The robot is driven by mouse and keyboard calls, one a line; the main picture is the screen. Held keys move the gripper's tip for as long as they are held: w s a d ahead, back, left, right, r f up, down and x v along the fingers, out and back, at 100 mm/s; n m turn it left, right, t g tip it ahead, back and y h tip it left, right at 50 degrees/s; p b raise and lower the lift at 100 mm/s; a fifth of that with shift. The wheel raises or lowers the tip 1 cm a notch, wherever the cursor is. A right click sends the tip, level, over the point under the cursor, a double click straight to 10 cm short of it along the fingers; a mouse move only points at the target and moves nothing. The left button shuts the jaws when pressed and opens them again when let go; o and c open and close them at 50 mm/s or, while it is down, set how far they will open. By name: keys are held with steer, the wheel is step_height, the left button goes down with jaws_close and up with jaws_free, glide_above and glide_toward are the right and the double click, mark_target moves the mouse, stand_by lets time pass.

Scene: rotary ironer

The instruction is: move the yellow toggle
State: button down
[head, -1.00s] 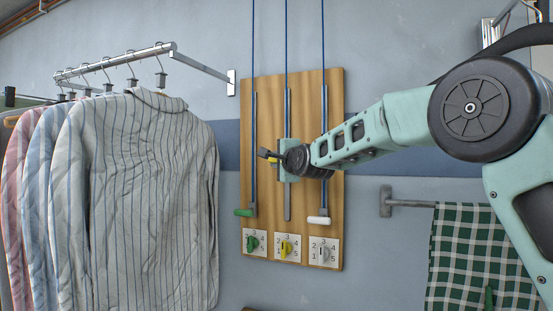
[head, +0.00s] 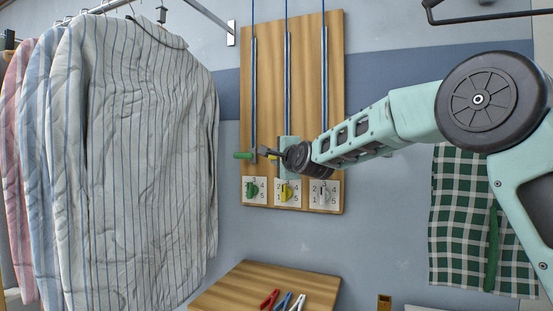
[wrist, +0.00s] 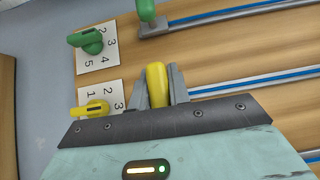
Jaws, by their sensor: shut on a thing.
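The yellow toggle (wrist: 157,87) stands between the two grey fingers of my gripper (wrist: 160,80) in the wrist view, and the fingers are shut on it. In the head view my gripper (head: 277,155) is at the middle track of the wooden board (head: 306,80), low on the board. Only a small yellow part of the toggle shows there; my gripper hides the rest. Below it is a yellow knob (head: 285,191) on a numbered plate, also visible in the wrist view (wrist: 92,109).
A green toggle (head: 243,155) sits on the left track, close beside my gripper. Green (head: 252,189) and white (head: 324,192) knobs flank the yellow one. Striped shirts (head: 130,150) hang at left, a checked cloth (head: 470,235) at right. A wooden surface (head: 240,290) with coloured clips is below.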

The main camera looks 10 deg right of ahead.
steer(key=shift+f, duration=0.5)
steer(key=c, duration=1.3)
jaws_free()
steer(key=shift+r, duration=0.15)
steer(key=shift+s, duration=0.1)
steer(key=shift+s+d+r, duration=0.1)
steer(key=shift+s, duration=0.25)
steer(key=s+d, duration=0.1)
steer(key=s, duration=0.4)
steer(key=s+b, duration=0.1)
steer(key=s, duration=0.5)
steer(key=s+d+b, duration=0.1)
steer(key=s, duration=0.4)
steer(key=shift+s+d, duration=0.15)
steer(key=shift+d, duration=0.15)
